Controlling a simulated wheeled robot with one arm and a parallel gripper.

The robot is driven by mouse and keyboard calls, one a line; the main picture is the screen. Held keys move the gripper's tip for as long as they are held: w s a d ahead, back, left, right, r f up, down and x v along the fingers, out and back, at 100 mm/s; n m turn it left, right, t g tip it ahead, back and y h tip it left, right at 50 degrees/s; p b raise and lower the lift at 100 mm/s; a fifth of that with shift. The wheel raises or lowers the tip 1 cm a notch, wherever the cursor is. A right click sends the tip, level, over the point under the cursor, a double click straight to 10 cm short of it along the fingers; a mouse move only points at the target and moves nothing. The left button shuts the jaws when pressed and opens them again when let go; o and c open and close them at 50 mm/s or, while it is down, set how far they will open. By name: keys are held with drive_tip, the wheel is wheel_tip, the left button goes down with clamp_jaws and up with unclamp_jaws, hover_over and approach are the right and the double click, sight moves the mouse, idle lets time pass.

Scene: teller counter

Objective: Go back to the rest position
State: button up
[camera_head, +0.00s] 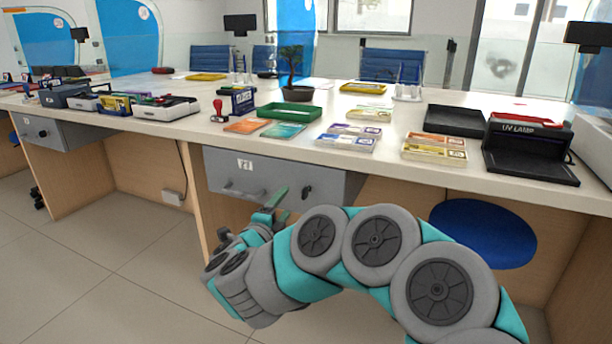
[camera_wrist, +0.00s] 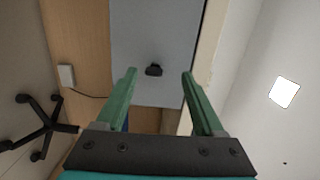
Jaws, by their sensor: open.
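My gripper (camera_head: 277,200) is in front of the grey drawer unit (camera_head: 232,174) under the counter, below the counter top. In the wrist view my gripper (camera_wrist: 158,75) shows two green fingers spread wide apart with nothing between them. A dark drawer handle or lock (camera_wrist: 154,70) shows beyond the fingertips, on the grey drawer front (camera_wrist: 150,30). The drawer looks shut. My arm runs from the lower right of the head view to the gripper.
The white counter top (camera_head: 330,170) holds banknote stacks (camera_head: 434,148), a green tray (camera_head: 289,111), a potted plant (camera_head: 297,92), a red stamp (camera_head: 218,108) and a UV lamp (camera_head: 530,140). A blue stool (camera_head: 485,230) stands under the counter. The floor at left (camera_head: 90,270) is clear.

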drive_tip(key=a+r+n+y, duration=0.5)
drive_tip(key=r+n+y, duration=0.15)
drive_tip(key=y, duration=0.25)
drive_tip(key=s+n+g+y, duration=0.4)
drive_tip(key=s+n+g, duration=0.2)
drive_tip(key=s+n, duration=0.3)
drive_tip(key=s+d+f+n+g+h, duration=0.1)
drive_tip(key=s+d+f+g, duration=0.3)
drive_tip(key=s+d, duration=0.6)
drive_tip(key=s+d+f+n+g+h, duration=0.2)
drive_tip(key=s+d+f+g+h, duration=0.2)
drive_tip(key=s+d, duration=0.6)
drive_tip(key=s+d+f+n+g+h+p, duration=0.1)
drive_tip(key=s+d+f+g, duration=0.4)
drive_tip(key=s+d, duration=0.5)
drive_tip(key=s+f+n+h, duration=0.1)
drive_tip(key=s+f+h, duration=0.1)
drive_tip(key=s, duration=0.4)
drive_tip(key=shift+f, duration=0.1)
